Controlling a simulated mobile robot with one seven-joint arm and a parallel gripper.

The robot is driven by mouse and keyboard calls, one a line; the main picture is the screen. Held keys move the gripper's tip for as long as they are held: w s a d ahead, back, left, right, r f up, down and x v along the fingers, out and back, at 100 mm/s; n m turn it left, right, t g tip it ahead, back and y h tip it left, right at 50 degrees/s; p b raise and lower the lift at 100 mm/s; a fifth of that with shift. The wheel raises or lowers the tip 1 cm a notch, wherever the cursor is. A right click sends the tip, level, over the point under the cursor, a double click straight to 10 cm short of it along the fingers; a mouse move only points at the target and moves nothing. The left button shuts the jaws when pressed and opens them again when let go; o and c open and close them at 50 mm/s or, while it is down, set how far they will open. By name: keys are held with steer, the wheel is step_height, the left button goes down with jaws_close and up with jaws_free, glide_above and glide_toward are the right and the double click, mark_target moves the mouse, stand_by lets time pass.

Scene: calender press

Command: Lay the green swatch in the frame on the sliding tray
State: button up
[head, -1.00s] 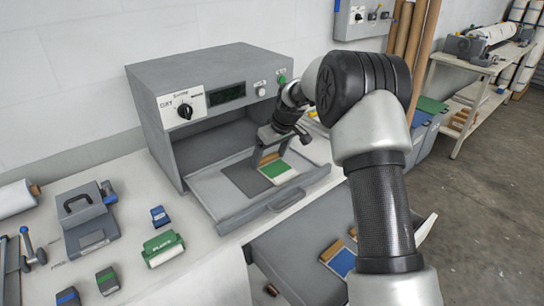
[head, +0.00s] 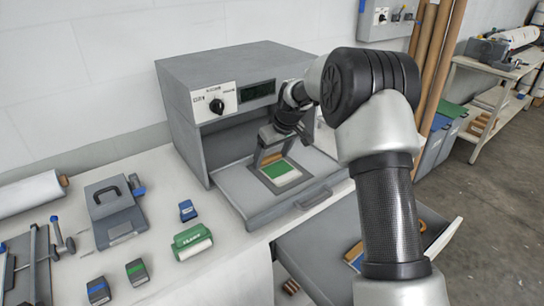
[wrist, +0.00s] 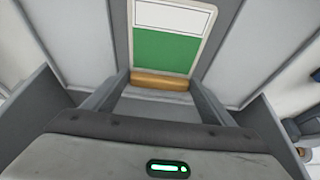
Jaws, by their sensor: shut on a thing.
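The green swatch (head: 281,173) has a green face, a pale band at its front end and a tan wooden strip at its back end. It is over the dark grey frame (head: 267,183) on the sliding tray (head: 238,199), which is pulled out of the grey press. My gripper (head: 271,155) is shut on the wooden strip from the back. The wrist view shows the wooden strip (wrist: 165,81) between my fingers and the green face (wrist: 165,50) beyond. The swatch looks roughly lined up with the frame; I cannot tell whether it touches it.
The press housing (head: 195,135) stands close behind and above my gripper. An open drawer (head: 310,245) below the counter holds a blue swatch. A green roller (head: 192,241), a small blue block (head: 187,210) and other tools lie on the counter at left.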

mark_target(285, 175)
steer(key=o, duration=1.1)
steer(key=shift+o, duration=0.2)
steer(key=shift+r, duration=0.1)
steer(key=v, duration=1.7)
steer(key=shift+r, duration=0.1)
